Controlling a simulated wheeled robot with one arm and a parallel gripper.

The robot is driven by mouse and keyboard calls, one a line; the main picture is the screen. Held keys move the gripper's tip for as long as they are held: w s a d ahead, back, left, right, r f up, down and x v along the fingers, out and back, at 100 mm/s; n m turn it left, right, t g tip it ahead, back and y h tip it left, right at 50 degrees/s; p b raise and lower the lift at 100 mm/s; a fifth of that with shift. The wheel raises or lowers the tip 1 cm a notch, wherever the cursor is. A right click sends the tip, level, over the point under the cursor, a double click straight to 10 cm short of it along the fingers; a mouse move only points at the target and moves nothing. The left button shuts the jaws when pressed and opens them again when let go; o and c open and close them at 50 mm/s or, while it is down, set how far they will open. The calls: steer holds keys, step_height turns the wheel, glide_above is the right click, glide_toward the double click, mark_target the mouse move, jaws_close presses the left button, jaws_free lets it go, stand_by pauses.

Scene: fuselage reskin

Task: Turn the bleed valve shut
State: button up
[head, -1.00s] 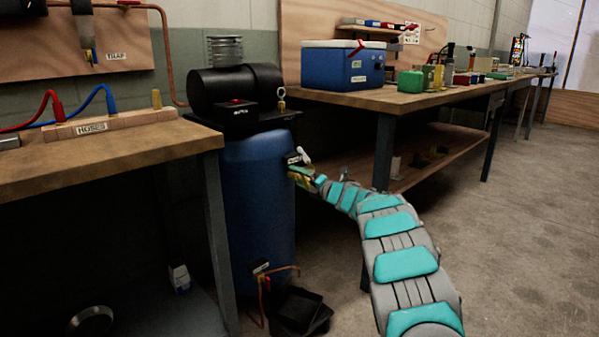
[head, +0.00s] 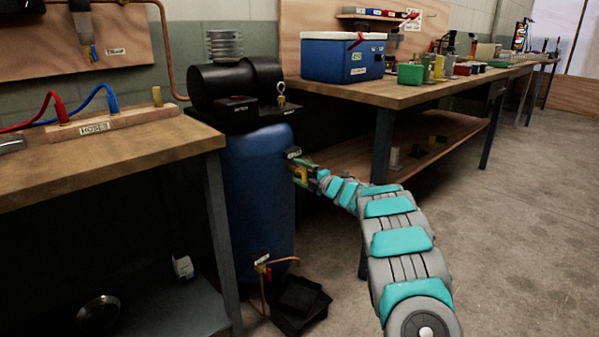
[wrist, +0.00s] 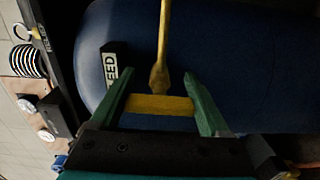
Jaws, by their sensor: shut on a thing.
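The bleed valve (wrist: 158,104) shows in the wrist view as a yellow bar across the space between my green fingers, with a yellow stem running up from it. My gripper (wrist: 160,76) is shut on this yellow bar. A black label reading "EED" (wrist: 110,68), its first letters hidden, sits left of the fingers on the blue tank (wrist: 240,75). In the head view my gripper (head: 304,174) is at the right side of the blue tank (head: 255,200), just below the label. The valve is small and partly hidden there.
A black compressor (head: 235,85) sits on top of the tank. A wooden bench with hoses (head: 110,150) stands left, and a long bench (head: 400,98) with a blue cooler (head: 343,62) stands right. Black trays (head: 300,303) lie on the floor below a lower copper fitting (head: 265,270).

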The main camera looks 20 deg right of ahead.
steer(key=o, duration=1.2)
steer(key=b+v, duration=0.1)
steer(key=v, duration=0.6)
steer(key=shift+s+d, duration=0.15)
steer(key=shift+s, duration=0.2)
steer(key=shift+r, duration=0.1)
